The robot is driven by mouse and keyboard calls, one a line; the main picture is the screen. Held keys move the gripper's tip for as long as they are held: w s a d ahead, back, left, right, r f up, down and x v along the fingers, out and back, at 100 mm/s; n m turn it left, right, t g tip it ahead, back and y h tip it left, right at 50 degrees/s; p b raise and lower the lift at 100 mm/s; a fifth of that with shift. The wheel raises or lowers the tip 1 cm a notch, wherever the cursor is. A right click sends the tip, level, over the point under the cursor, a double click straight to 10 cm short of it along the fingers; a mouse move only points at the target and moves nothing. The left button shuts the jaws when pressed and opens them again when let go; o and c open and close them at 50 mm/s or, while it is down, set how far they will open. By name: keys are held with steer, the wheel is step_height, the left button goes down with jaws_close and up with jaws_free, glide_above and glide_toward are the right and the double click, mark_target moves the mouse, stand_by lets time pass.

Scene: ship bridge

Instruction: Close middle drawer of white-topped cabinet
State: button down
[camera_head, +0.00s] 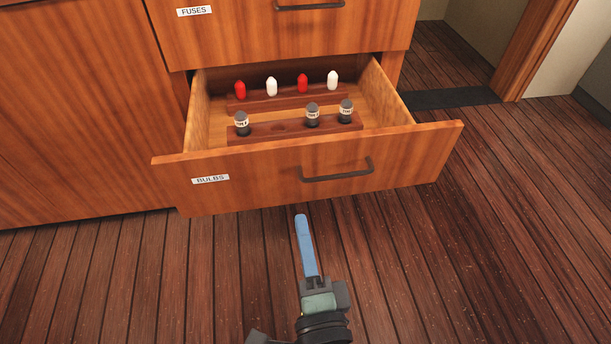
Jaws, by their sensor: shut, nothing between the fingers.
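A wooden drawer labelled BULBS (240,185) is pulled well out of the wooden cabinet (85,110). Its front has a dark bar handle (337,172) right of centre. Red and white bulbs stand in a rack at the back, and dark labelled cylinders stand in a nearer rack. The drawer above, labelled FUSES (255,38), appears closed. The cabinet's top is out of view. My gripper (301,220) has blue fingers, shut and empty. In the picture its tip is just below the lower edge of the BULBS front, left of the handle; I cannot tell whether they touch.
Dark plank floor (520,220) is clear in front and to the right. A dark threshold strip (455,98) and a wooden door frame (540,50) stand right of the cabinet. A plain wooden panel fills the left side.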

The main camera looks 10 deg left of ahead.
mark_target(288, 151)
steer(key=p+x, duration=0.1)
steer(key=x, duration=1.3)
steer(key=shift+f, duration=0.1)
steer(key=shift+w, duration=0.1)
